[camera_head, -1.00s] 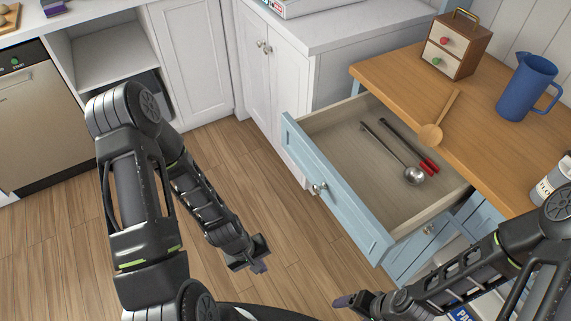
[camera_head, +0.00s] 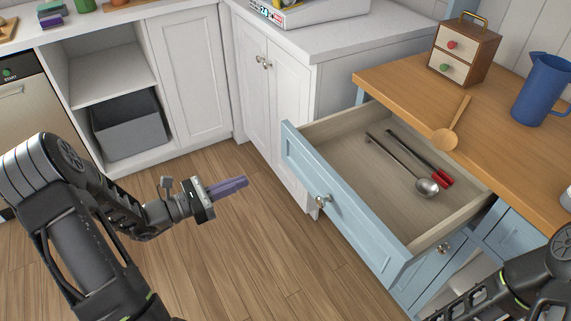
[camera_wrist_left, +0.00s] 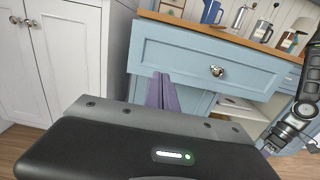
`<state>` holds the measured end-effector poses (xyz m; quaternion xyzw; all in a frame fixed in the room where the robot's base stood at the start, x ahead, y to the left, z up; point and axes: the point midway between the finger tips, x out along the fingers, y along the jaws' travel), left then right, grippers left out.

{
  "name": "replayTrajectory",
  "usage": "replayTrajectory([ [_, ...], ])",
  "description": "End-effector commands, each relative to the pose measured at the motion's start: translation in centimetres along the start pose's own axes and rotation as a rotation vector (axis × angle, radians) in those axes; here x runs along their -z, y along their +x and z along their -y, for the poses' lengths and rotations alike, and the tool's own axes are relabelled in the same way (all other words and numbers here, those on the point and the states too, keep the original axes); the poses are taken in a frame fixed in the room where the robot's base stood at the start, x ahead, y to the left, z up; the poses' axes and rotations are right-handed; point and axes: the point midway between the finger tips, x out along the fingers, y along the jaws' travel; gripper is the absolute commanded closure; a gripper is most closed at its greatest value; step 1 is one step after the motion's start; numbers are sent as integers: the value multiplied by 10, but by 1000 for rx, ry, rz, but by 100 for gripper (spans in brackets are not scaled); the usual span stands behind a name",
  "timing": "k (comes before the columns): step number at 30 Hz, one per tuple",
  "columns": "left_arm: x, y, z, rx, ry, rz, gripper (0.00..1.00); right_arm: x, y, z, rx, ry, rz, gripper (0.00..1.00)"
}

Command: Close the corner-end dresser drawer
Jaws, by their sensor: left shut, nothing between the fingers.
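The light blue dresser drawer (camera_head: 345,207) stands pulled out at the corner end of the dresser, with a round metal knob (camera_head: 323,202) on its front. A ladle (camera_head: 426,187) and a red-handled tool (camera_head: 432,170) lie inside it. In the left wrist view the drawer front (camera_wrist_left: 185,58) faces me. My left gripper (camera_head: 234,186) is shut and empty, apart from the drawer and to its left in the head view. Its purple fingers (camera_wrist_left: 161,92) show below the drawer front in the wrist view. My right arm shows at the lower right in the head view; its gripper is out of frame.
The wooden dresser top (camera_head: 395,80) holds a small drawer box (camera_head: 462,50), a wooden spoon (camera_head: 447,135) and a blue pitcher (camera_head: 541,90). White cabinets (camera_head: 190,75) and a grey bin (camera_head: 131,125) stand behind. The wooden floor (camera_head: 235,245) left of the drawer is clear.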

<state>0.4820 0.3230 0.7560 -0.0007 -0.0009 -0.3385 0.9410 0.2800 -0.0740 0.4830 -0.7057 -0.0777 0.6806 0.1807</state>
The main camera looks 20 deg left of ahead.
Motion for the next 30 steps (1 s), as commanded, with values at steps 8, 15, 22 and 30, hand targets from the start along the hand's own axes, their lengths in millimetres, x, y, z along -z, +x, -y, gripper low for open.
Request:
replayTrajectory([
  [8,0,8,1,2,1,0,100,0,0,0,0,0,0,21],
  [15,1,42,2,6,0,0,100,0,0,0,0,1,0,21],
  [22,1,89,2,6,1,0,100,0,-1,0,0,1,0,21],
  [30,1,131,2,3,0,-2,100,0,-1,0,0,1,0,21],
])
